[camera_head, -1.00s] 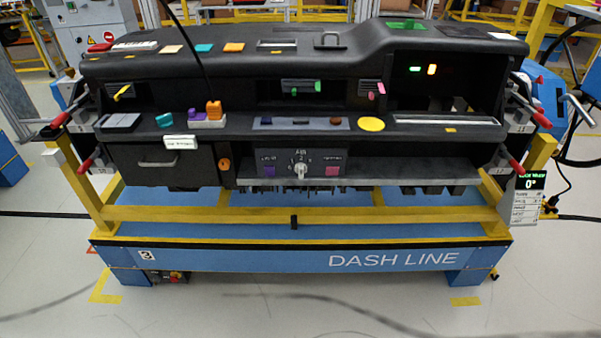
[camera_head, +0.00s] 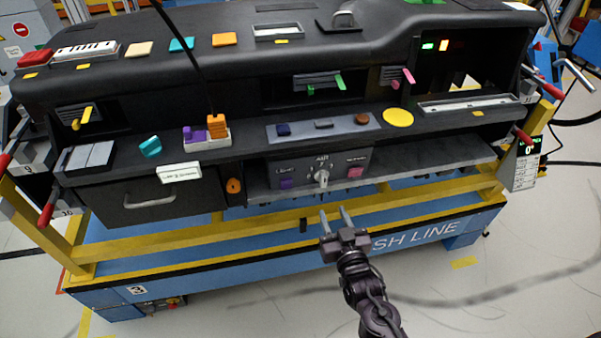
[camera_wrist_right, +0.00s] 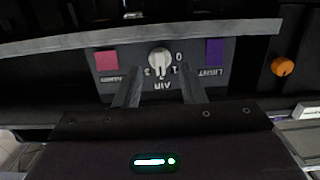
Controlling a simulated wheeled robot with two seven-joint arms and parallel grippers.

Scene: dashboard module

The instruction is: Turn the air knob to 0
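The white air knob (camera_head: 321,177) is on the dark control panel (camera_head: 310,166) at the dashboard's lower middle, between a purple and a pink button. In the right wrist view the panel appears upside down; the knob (camera_wrist_right: 159,60) has its ridge running toward the AIR label, with 0 and 1 on its right and 3 on its left. Which end of the ridge is the pointer I cannot tell. My right gripper (camera_head: 333,210) is open and empty, just below and in front of the knob, apart from it. Its fingers (camera_wrist_right: 160,75) point toward the knob, spread either side. My left gripper is not in view.
A grey ledge (camera_head: 430,166) runs beside and under the panel. An orange knob (camera_head: 233,186) and a drawer (camera_head: 150,200) are to its left. A yellow frame rail (camera_head: 270,229) crosses below.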

